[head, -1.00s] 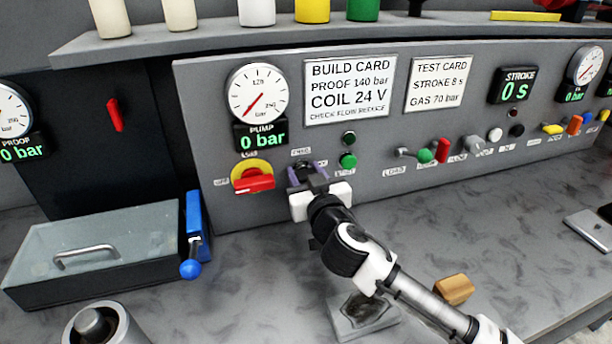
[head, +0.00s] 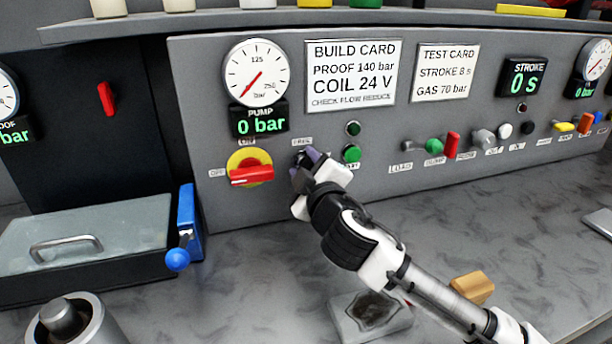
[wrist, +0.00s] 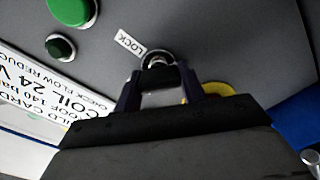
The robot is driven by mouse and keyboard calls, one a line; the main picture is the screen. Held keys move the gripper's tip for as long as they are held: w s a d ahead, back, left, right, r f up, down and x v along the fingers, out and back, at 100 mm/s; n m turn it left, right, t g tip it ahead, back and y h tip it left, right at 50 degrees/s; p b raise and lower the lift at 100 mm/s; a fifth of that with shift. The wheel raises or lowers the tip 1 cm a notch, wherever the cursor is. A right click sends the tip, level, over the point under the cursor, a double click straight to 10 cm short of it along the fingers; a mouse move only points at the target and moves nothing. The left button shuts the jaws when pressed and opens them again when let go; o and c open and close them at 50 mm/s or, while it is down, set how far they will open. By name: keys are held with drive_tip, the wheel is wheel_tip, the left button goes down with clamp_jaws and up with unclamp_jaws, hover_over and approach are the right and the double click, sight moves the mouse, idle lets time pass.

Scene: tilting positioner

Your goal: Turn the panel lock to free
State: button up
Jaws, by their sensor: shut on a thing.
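The panel lock is a small dark round switch on the grey panel, between the red-and-yellow pump switch and the green button. A white FREE label (head: 302,141) sits above it in the head view. In the wrist view the lock (wrist: 158,62) shows a metal ring beside a white LOCK label (wrist: 130,42). My gripper (head: 308,161) reaches the panel there and hides most of the lock in the head view. In the wrist view my gripper's fingers (wrist: 160,88) are shut on the lock's dark handle. Where its handle points is hard to tell.
The red-and-yellow pump switch (head: 250,170) is close to the left of my gripper. A green button (head: 351,153) and a dark lamp (head: 353,128) are close to the right. A blue-knobbed lever (head: 187,228) and a grey lidded box (head: 110,225) stand at the left.

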drive_tip(key=n+b, duration=0.2)
drive_tip(key=n, duration=0.2)
drive_tip(key=shift+f, duration=0.2)
drive_tip(key=shift+n+b, duration=0.7)
drive_tip(key=shift+n, duration=1)
drive_tip(key=shift+r, duration=0.1)
drive_tip(key=o, duration=1)
drive_tip(key=shift+b+v, duration=5)
drive_tip(key=shift+v, duration=1.95)
